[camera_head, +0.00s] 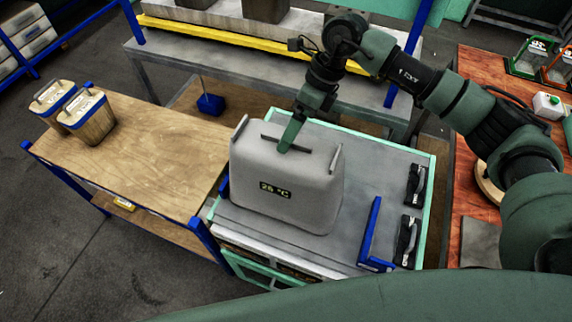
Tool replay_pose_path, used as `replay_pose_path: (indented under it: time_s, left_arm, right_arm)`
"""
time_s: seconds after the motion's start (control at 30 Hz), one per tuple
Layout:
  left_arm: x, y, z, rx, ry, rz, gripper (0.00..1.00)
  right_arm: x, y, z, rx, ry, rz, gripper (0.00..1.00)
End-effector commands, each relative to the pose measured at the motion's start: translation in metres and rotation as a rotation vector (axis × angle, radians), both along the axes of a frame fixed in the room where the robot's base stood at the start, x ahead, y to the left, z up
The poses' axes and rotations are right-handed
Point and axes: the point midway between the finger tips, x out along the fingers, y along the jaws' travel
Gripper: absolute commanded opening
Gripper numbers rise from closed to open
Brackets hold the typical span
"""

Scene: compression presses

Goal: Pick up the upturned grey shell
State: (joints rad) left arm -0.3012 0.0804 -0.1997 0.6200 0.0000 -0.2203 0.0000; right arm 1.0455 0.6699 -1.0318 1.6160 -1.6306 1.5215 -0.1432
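The grey shell (285,192) stands upturned on the grey top of a mint-framed cart, in the middle of the view. It has sloping sides, a small display reading about 26 °C on its front, upright tabs at both ends and a dark bar across its top. My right gripper (289,138) comes down from above, with its green fingers at the middle of that bar, overlapping it. The fingers are seen nearly edge-on, so I cannot tell whether they are closed on the bar. My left gripper is not in view.
Blue angle brackets (372,240) and black clamps (408,241) sit on the cart right of the shell. A wooden table (150,160) with two lidded containers (90,117) stands left. A press bench (200,50) is behind. A reddish workbench (478,90) stands right.

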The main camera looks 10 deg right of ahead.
Motion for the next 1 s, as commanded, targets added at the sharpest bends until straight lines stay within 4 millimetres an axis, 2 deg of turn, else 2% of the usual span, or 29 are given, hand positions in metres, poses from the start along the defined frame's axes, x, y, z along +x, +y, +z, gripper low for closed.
replay_pose_path:
  time_s: [0.1,0.13,0.4,0.43,0.47,0.77,1.0]
  left_arm:
    - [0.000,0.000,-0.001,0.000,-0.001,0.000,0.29]
    - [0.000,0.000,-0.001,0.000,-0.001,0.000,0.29]
    - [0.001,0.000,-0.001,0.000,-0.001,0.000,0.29]
    - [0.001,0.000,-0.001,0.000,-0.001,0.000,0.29]
    - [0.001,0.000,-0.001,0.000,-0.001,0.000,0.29]
    - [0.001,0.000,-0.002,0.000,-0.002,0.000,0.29]
    - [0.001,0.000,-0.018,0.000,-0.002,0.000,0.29]
  right_arm:
    - [0.000,0.000,0.000,0.000,0.000,0.000,0.90]
    - [0.000,0.000,0.000,0.000,0.000,0.000,0.87]
    - [0.000,0.000,-0.001,0.000,0.001,0.001,0.12]
    - [0.000,0.000,-0.001,-0.001,0.002,0.001,0.04]
    - [0.000,0.000,-0.001,-0.001,0.002,0.001,0.00]
    - [0.000,-0.002,-0.001,-0.001,0.003,0.001,0.00]
    - [0.004,-0.018,0.013,-0.001,-0.001,-0.003,0.00]
